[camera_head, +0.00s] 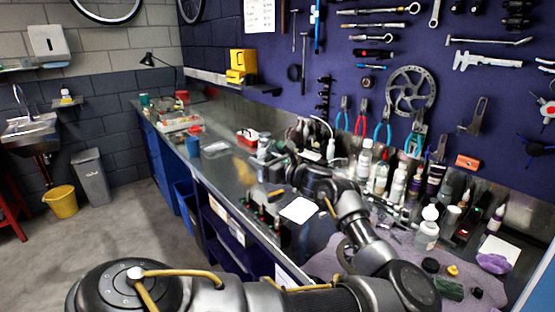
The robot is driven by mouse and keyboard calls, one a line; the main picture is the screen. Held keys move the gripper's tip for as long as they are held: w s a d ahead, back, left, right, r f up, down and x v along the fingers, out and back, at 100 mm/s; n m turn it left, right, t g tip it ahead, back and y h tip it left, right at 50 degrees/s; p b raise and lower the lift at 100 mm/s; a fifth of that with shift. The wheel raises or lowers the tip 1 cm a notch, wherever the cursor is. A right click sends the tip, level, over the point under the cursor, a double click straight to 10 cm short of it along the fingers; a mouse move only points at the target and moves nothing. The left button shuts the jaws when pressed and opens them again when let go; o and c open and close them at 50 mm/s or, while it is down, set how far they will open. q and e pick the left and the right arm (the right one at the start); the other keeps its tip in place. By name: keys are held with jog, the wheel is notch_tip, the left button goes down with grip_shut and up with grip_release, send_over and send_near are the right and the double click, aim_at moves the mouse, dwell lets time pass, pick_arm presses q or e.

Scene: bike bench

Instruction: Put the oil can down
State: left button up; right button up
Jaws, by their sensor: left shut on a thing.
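My left arm comes in along the bottom, bends at the right and reaches back over the workbench. Its gripper (272,160) is over the middle of the metal bench top (222,160), seen from behind. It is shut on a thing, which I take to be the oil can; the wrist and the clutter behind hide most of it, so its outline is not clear. I cannot tell whether it touches the bench. My right gripper is not in view.
Bottles (365,160) and small parts crowd the bench by the tool wall. A white card (299,210) lies near the wrist. Some bare bench shows between blue cup and gripper.

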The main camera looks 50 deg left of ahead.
pick_arm(q)
jog(key=shift+s+a+r, duration=0.1)
jog(key=shift+s, duration=0.15)
